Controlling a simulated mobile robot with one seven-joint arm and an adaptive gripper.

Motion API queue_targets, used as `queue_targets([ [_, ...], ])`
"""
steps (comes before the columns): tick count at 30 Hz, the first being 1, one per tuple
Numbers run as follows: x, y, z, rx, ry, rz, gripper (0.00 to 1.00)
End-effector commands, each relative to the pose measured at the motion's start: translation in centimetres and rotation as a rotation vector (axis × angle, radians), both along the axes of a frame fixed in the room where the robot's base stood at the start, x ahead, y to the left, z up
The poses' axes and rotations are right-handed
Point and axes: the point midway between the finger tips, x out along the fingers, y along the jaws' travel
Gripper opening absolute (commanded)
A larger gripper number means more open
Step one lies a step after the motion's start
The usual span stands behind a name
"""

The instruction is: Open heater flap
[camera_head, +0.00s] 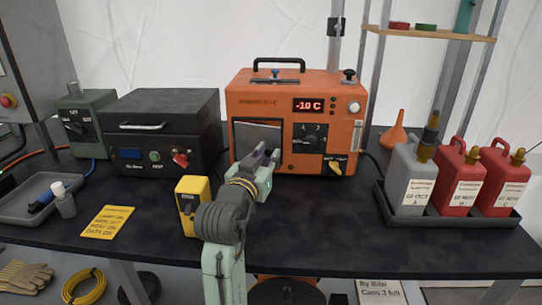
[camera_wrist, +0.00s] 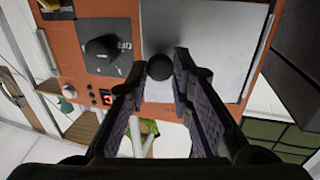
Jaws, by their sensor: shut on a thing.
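The orange heater (camera_head: 244,93) stands at the middle back of the table, with a red display reading about -10 C. Its grey flap (camera_head: 252,132) is on the left of the front face. In the wrist view the flap (camera_wrist: 210,50) looks flat against the orange front, with a round black knob (camera_wrist: 160,67) at its edge. My gripper (camera_head: 267,155) is in front of the flap and hides part of it. In the wrist view my gripper (camera_wrist: 160,72) has its fingertips closed on the knob, one on each side. Whether the flap is slightly ajar cannot be told.
A yellow box (camera_head: 193,190) stands left of my arm. A black case (camera_head: 165,112) is left of the heater. A black tray (camera_head: 440,216) with a grey and two red canisters stands at the right. The table between heater and tray is clear.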

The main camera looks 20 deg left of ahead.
Motion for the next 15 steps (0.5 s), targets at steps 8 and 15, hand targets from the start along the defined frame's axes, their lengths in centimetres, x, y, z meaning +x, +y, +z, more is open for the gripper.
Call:
queue_targets([
  [8, -0.47, 0.18, -0.06, 0.001, 0.0, -0.035, 0.0],
  [15, -0.46, 0.18, -0.05, 0.001, 0.0, -0.034, 0.25],
])
